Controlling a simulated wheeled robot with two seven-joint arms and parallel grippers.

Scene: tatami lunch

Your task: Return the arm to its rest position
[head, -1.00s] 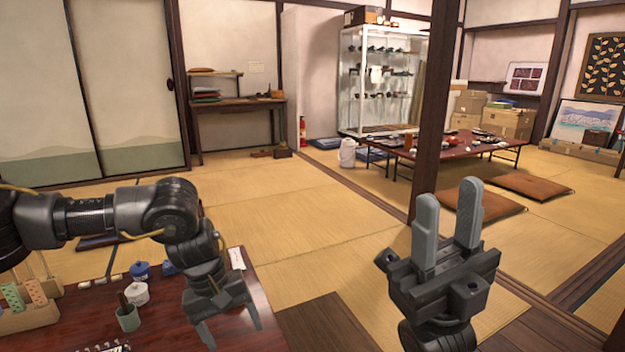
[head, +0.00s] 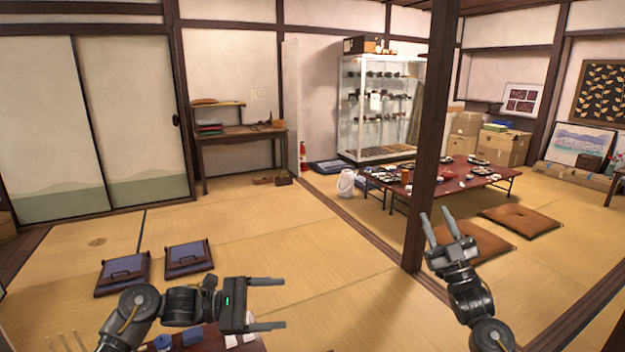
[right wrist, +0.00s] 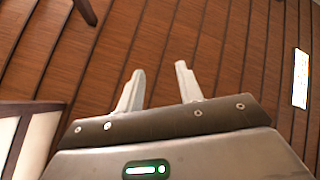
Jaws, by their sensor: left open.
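My left gripper (head: 268,304) reaches in from the lower left in the head view. Its two grey fingers are spread apart and point right, with nothing between them. My right gripper (head: 438,226) is at the lower right in the head view, fingers pointing up, apart and empty. Neither gripper touches anything that I can see.
A dark red table (head: 248,344) with small blue and white items shows at the bottom edge. A dark wooden post (head: 432,140) stands behind my right gripper. Two blue cushions (head: 122,272) lie on the tatami. A low table (head: 480,180) with dishes stands further back.

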